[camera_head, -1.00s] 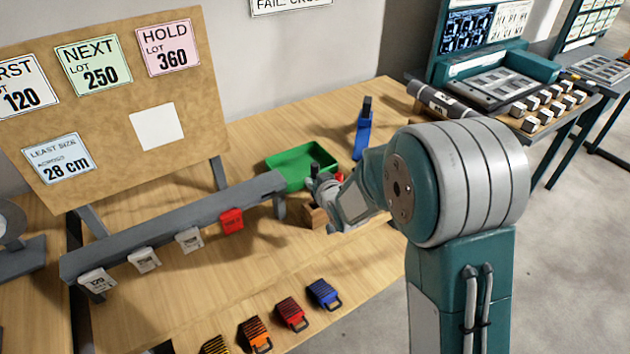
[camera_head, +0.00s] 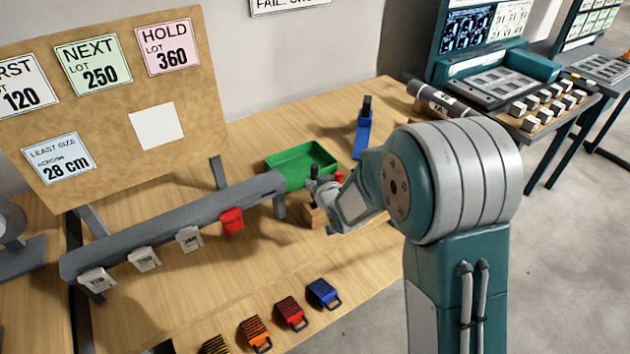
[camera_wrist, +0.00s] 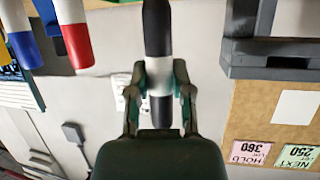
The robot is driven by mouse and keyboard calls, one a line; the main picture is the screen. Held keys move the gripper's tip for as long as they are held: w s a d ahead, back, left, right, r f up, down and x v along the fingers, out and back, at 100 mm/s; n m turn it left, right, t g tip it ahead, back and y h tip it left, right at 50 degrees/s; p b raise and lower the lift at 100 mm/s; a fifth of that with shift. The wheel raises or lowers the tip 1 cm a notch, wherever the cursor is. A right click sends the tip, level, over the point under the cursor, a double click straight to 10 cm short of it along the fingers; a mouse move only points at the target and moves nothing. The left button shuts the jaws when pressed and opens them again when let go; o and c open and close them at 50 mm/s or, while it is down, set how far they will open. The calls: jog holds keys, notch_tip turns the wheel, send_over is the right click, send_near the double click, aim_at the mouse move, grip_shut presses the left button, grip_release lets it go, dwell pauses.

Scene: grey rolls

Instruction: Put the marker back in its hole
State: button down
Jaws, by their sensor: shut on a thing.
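A black marker (camera_wrist: 157,25) with a pale band is between my gripper's fingers (camera_wrist: 158,78) in the wrist view. The gripper is shut on it, and its dark end shows below the fingertips there. In the head view the dark marker (camera_head: 315,171) stands up from my gripper (camera_head: 320,187), above a wooden block (camera_head: 313,217) on the table. The arm partly hides this block, and I cannot see its holes. In the wrist view a red-and-white marker (camera_wrist: 77,42) and a blue-and-white marker (camera_wrist: 20,35) are to the left, apart from the gripper.
A green tray (camera_head: 300,165) lies just behind the gripper. A blue tool (camera_head: 362,135) stands farther back. A grey rail (camera_head: 175,228) with hanging tags lies to the left. Several striped coloured pieces (camera_head: 290,312) line the front edge. The table between rail and pieces is clear.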

jog(key=shift+f, duration=2.85)
jog(key=shift+c, duration=2.2)
grip_release()
jog(key=v, duration=1.1)
jog(key=shift+s+r, duration=0.2)
jog(key=shift+s, duration=0.15)
jog(key=shift+d, duration=0.15)
